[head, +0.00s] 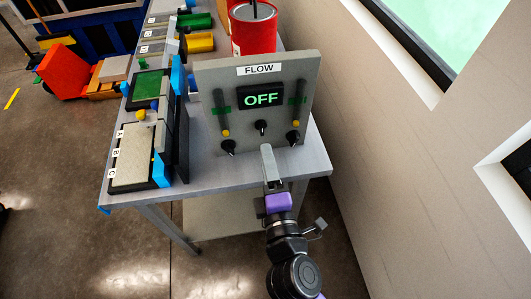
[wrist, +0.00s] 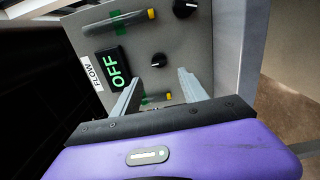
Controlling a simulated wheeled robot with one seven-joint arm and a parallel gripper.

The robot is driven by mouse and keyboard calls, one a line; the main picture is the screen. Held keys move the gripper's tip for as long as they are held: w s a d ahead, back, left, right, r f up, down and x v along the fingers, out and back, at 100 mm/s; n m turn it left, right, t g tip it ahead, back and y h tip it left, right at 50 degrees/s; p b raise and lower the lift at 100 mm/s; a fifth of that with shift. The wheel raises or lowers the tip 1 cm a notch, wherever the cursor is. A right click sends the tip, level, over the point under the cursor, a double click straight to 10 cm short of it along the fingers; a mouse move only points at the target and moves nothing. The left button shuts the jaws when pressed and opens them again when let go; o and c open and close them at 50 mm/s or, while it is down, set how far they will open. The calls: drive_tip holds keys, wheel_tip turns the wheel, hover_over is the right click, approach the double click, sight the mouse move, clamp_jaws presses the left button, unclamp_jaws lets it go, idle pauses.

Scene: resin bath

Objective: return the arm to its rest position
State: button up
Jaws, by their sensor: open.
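My gripper (head: 268,160) is purple with grey metal fingers and is at the front of the flow panel, low and near the table's front edge. In the wrist view my gripper (wrist: 158,93) shows two spread fingers with nothing between them. The grey flow panel (head: 215,80) stands upright on the table and its display (head: 261,97) reads OFF in green. The display also shows in the wrist view (wrist: 114,69). A black knob (wrist: 159,60) shows beyond the fingers; I cannot tell whether a finger touches the panel.
The grey table (head: 207,173) holds a red can (head: 252,32) behind the panel and a labelled plate (head: 133,158) at left. A wall (head: 400,130) runs close on the right. An orange-red object (head: 65,70) is on the floor at upper left. The floor at lower left is clear.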

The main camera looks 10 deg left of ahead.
idle(0.6)
drive_tip(key=s+d+m+g+h, duration=0.1)
drive_tip(key=s+d+m, duration=0.6)
drive_tip(key=s, duration=0.3)
drive_tip(key=s+d+r+m+h, duration=0.1)
drive_tip(key=s+d+m+h, duration=0.1)
drive_tip(key=s+d+m, duration=0.5)
drive_tip(key=s+d+m+g+h, duration=0.1)
drive_tip(key=s+d+m, duration=0.6)
drive_tip(key=s, duration=0.8)
drive_tip(key=shift+d+r+g+h, duration=0.3)
drive_tip(key=shift+d+h, duration=0.2)
drive_tip(key=shift+d, duration=0.6)
drive_tip(key=shift+s, duration=0.1)
